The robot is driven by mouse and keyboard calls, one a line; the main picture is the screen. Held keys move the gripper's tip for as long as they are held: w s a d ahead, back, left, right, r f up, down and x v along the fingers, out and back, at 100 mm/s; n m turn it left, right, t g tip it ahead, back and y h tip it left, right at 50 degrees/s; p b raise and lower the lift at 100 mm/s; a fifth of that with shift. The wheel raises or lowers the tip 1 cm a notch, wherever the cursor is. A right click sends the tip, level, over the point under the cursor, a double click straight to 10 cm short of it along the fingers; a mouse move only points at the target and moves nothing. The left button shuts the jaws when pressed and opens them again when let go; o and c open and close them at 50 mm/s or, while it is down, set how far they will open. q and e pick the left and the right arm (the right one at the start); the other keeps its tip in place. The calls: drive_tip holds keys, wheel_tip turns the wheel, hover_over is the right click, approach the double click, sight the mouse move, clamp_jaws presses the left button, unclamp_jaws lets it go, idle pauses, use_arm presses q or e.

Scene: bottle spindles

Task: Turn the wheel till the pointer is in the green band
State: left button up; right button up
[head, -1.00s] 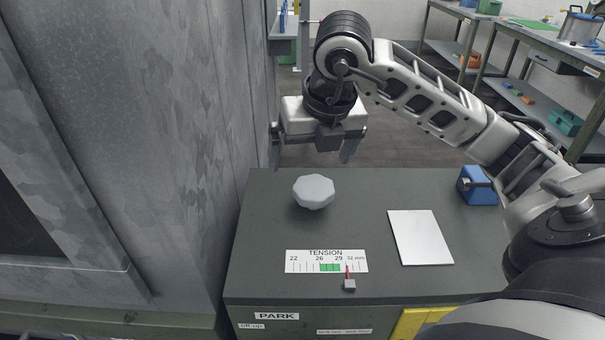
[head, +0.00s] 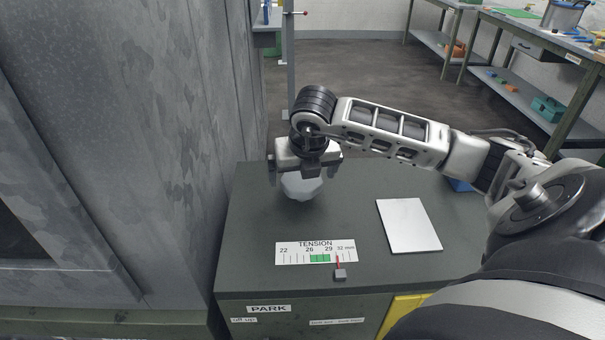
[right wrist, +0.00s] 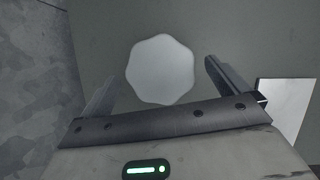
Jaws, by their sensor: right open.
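The pale, lobed wheel (head: 301,188) stands on the dark cabinet top, partly hidden by my right gripper in the head view. In the right wrist view the wheel (right wrist: 161,70) lies between and beyond the two open fingers. My right gripper (head: 304,180) is open, right over the wheel; no finger visibly touches it. The TENSION scale (head: 290,257) is marked 22 to 32 mm, with a green band (head: 320,258) from about 26 to 29. The red pointer (head: 338,263) on its small grey block (head: 340,274) is just right of the green band. My left gripper is not in view.
A white plate or sheet (head: 408,225) lies on the cabinet top (head: 250,225), right of the wheel. A blue object (head: 459,185) is mostly hidden behind my arm. A tall grey metal wall (head: 130,130) stands close at the left. PARK is labelled on the cabinet front.

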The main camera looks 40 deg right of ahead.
drive_tip(key=shift+w+d+f, duration=0.1)
drive_tip(key=shift+w+f, duration=0.05)
drive_tip(key=shift+f, duration=0.3)
drive_tip(key=shift+c, duration=0.3)
drive_tip(key=c, duration=0.9)
